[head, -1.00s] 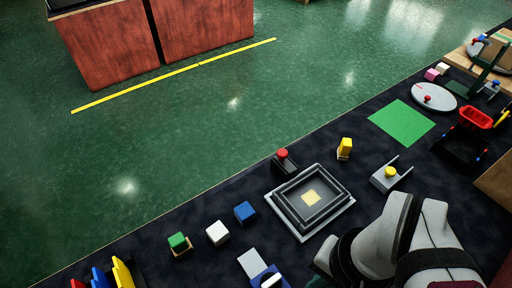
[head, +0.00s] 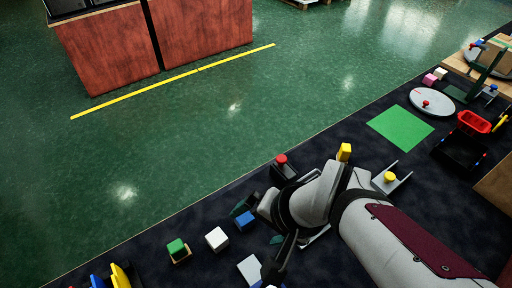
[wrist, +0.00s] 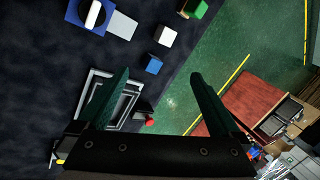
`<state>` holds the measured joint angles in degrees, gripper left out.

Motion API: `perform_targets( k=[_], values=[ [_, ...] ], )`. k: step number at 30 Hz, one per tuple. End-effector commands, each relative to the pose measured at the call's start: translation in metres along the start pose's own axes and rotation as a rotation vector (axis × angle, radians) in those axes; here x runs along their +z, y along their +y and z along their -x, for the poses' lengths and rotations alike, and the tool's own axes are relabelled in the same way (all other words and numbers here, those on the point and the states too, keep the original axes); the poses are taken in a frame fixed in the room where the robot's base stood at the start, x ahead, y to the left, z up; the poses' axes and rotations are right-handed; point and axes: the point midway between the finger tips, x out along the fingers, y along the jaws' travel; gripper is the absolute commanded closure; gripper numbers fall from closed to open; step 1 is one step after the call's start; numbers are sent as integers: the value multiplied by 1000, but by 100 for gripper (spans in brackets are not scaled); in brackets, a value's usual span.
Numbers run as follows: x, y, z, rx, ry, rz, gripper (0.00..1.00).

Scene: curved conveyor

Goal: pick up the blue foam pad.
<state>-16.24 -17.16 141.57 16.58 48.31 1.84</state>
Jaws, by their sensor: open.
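A small blue block (head: 245,221), which I take as the blue foam pad, lies on the dark mat beside a white block (head: 217,239). In the wrist view the blue block (wrist: 153,65) shows between the tips of my gripper (wrist: 160,76), farther down than the fingers. My gripper (head: 256,224) is open and empty, with its green fingers spread. In the head view one fingertip is close beside the blue block. I cannot tell the exact height of the gripper above it.
A grey stepped square frame (wrist: 97,97) lies close by, mostly hidden by my arm in the head view. A green block (head: 177,248) stands beyond the white one. A red-knobbed black box (head: 283,168) stands near the mat edge.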

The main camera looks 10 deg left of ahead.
Motion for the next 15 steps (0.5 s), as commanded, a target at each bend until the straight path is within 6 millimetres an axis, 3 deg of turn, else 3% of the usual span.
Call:
perform_targets(
  k=[1,3,6,8,10,15],
  values=[
    [-8,-45,-29,-82,32,30,0],
    [-20,-102,-70,-168,144,13,0],
    [-18,-135,-130,-135,351,-41,0],
    [-6,-128,-158,-39,495,-44,0],
    [12,-104,-176,103,661,-12,0],
    [50,-50,-171,377,943,131,0]
  ],
)
